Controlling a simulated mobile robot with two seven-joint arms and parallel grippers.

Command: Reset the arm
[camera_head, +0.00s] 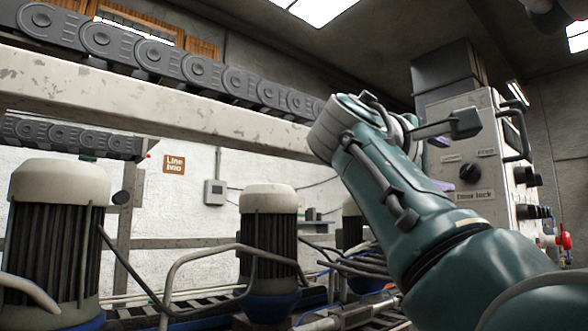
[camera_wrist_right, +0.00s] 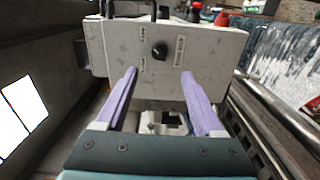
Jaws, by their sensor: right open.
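My right arm rises from the lower right in the head view, and its gripper (camera_head: 449,172) is partly hidden behind the arm links, with bits of purple finger showing at the control box. In the right wrist view the right gripper (camera_wrist_right: 159,74) is open, its two purple fingers apart with nothing between them. Beyond the fingertips is the pale control box (camera_wrist_right: 110,42), with a black knob (camera_wrist_right: 160,50) centred ahead of the gap. The same knob (camera_head: 470,172) sits above a "Door lock" label in the head view. My left gripper is not in view.
A pale beam (camera_head: 150,115) and grey chain (camera_head: 180,65) cross the left. Ribbed motors (camera_head: 268,235) and pipes stand below. Open air lies above my arm.

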